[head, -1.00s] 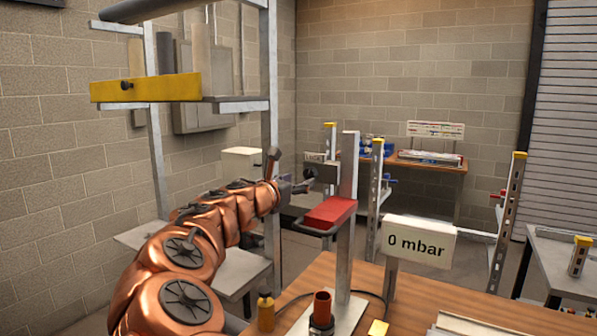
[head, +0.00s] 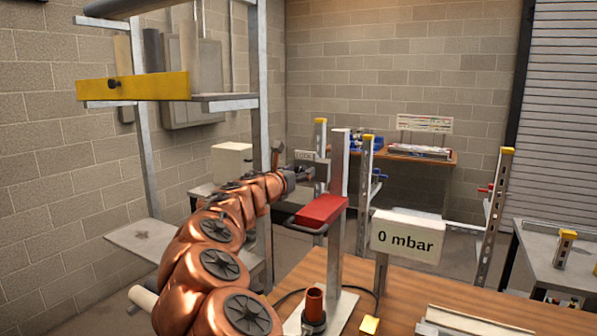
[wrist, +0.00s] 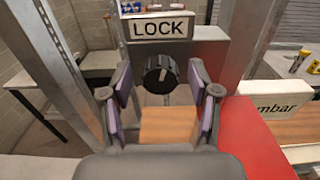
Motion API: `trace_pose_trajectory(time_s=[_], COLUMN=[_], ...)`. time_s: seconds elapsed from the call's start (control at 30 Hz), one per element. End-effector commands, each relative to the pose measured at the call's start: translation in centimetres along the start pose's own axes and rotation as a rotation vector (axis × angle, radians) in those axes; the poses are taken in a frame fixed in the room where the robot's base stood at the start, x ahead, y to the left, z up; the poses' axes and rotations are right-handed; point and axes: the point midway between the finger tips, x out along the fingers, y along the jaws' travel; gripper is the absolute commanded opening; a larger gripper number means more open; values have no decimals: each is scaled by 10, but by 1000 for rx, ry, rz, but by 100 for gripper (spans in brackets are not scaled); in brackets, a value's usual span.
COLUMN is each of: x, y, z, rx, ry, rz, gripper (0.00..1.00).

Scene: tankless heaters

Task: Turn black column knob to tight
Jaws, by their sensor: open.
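The black column knob (wrist: 161,74) shows in the wrist view, on the column under a white LOCK sign (wrist: 160,27). It is round with a pale pointer mark. My gripper (wrist: 160,95) is open, with one finger to each side below the knob in the picture. The fingers look apart from the knob, and nothing is between them. In the head view my gripper (head: 300,175) is beside the grey column (head: 337,165), just above the red block (head: 321,210). The knob itself is too small to make out there.
A 0 mbar sign (head: 407,238) stands right of the column on the wooden bench (head: 395,300). A metal rack with a yellow beam (head: 133,87) is at the left. A grey table (head: 560,265) is at the right.

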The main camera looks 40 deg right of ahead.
Motion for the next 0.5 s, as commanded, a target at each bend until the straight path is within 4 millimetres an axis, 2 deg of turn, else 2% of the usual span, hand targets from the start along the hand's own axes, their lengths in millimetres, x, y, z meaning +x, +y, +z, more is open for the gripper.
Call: trace_pose_trajectory(time_s=[0.3, 0.5], x=[1, 1], y=[0, 0], z=[0, 0], rx=[1, 1], ry=[0, 1], rz=[0, 0], gripper=[61, 40])
